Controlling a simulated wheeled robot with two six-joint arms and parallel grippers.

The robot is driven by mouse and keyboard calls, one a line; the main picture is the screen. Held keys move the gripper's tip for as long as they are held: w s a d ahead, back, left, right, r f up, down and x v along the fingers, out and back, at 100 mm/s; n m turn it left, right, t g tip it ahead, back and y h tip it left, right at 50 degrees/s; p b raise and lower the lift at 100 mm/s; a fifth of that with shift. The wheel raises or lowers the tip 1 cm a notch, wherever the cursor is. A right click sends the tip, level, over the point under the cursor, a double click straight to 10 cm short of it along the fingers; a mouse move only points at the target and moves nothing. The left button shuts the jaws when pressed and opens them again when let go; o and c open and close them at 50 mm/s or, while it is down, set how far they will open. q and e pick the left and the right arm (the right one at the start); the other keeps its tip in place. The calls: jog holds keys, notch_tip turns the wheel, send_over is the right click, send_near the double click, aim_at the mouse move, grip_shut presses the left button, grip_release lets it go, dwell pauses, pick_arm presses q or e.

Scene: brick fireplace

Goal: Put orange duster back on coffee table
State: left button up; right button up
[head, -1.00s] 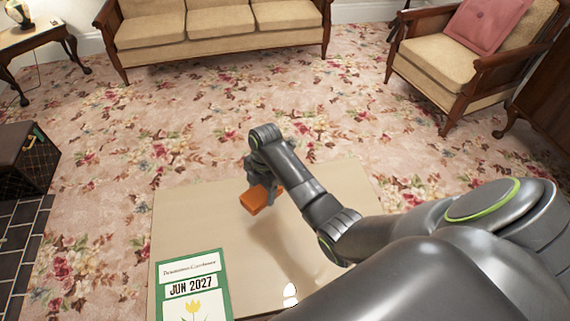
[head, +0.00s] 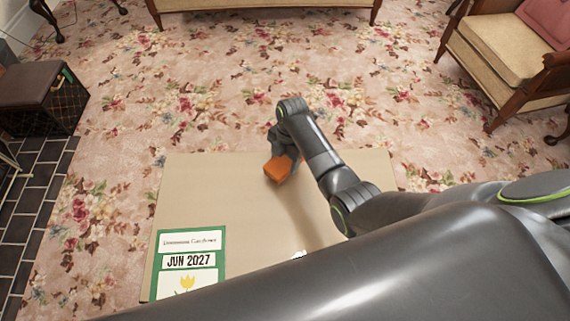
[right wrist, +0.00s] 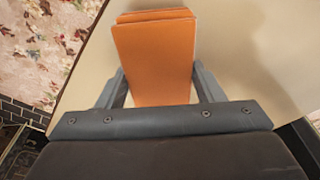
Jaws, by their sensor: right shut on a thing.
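The orange duster (head: 278,169) is a small orange block held by my right gripper (head: 283,152) over the far part of the coffee table (head: 230,200). The table has a plain beige top. In the right wrist view the duster (right wrist: 155,62) stands between the two fingers of my right gripper (right wrist: 155,90), which are shut on it. The beige tabletop (right wrist: 255,50) lies behind it. I cannot tell whether the duster touches the tabletop. My left gripper is not in view.
A green-bordered calendar (head: 190,262) marked JUN 2027 lies at the table's near left. A small white thing (head: 298,255) is partly hidden by my right arm. A sofa (head: 260,8), an armchair (head: 505,50) and a dark box (head: 40,98) stand around on the floral carpet (head: 210,95).

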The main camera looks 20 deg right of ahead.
aim_at(285, 159)
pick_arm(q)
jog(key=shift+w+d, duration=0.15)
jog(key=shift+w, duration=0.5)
pick_arm(e)
jog(key=shift+f, duration=1.4)
pick_arm(q)
jog(key=shift+b, duration=0.3)
pick_arm(e)
jog(key=shift+f, duration=0.2)
jog(key=o, duration=0.9)
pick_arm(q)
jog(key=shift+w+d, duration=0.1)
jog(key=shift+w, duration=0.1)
pick_arm(e)
jog(key=shift+o, duration=0.2)
jog(key=shift+r, duration=0.15)
pick_arm(q)
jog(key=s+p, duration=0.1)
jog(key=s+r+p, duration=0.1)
jog(key=p, duration=0.1)
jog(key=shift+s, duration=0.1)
pick_arm(e)
jog(key=r, duration=0.4)
jog(key=d+r, duration=0.1)
jog(key=r, duration=0.3)
jog(key=w+r, duration=0.1)
jog(key=r, duration=0.3)
jog(key=shift+d, duration=0.3)
jog(key=shift+s, duration=0.1)
